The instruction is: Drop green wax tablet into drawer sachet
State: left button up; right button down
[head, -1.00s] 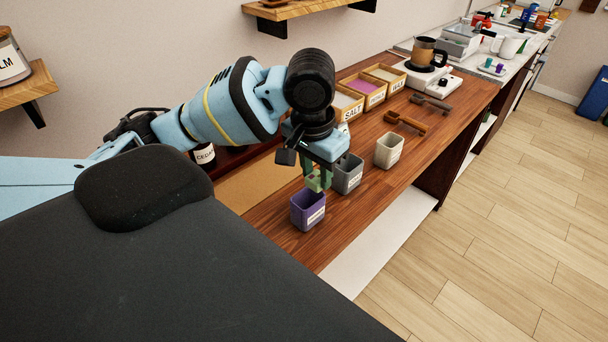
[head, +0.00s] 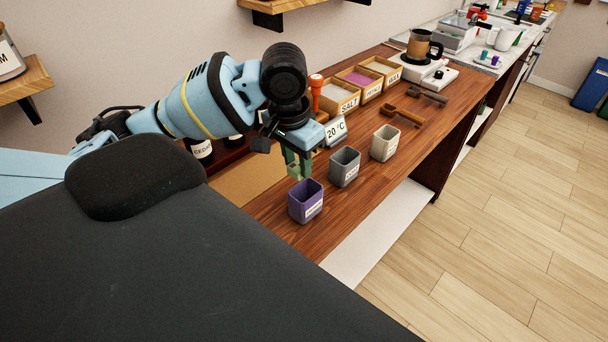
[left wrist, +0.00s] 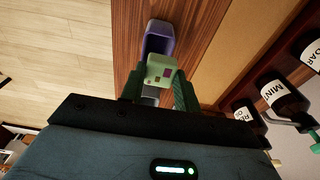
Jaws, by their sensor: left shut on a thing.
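My left gripper (head: 296,167) points down and is shut on the pale green wax tablet (head: 293,173). In the left wrist view the tablet (left wrist: 160,70), with small darker squares on its face, sits between the two green fingers. The purple container (head: 306,207), with a white label too small to read, stands upright on the wooden counter. The tablet is in the air near its back-left rim in the head view. In the left wrist view the purple container (left wrist: 158,30) is partly hidden behind the tablet. My right gripper is not in view.
A grey container (head: 344,173) and a cream container (head: 384,146) stand in a row beyond the purple one. A 20 °C display (head: 336,131) and labelled wooden boxes (head: 349,104) stand behind. Dark bottles (left wrist: 283,100) line the wall side.

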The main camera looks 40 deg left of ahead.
pick_arm(q)
jog(key=shift+f, duration=0.55)
jog(key=o, duration=1)
jog(key=shift+o, duration=0.2)
jog(key=shift+s+r, duration=0.15)
jog(key=shift+r, duration=1.15)
jog(key=shift+s+r, duration=0.2)
jog(key=shift+r, duration=1.1)
jog(key=shift+s+r, duration=0.15)
jog(key=shift+r, duration=1.15)
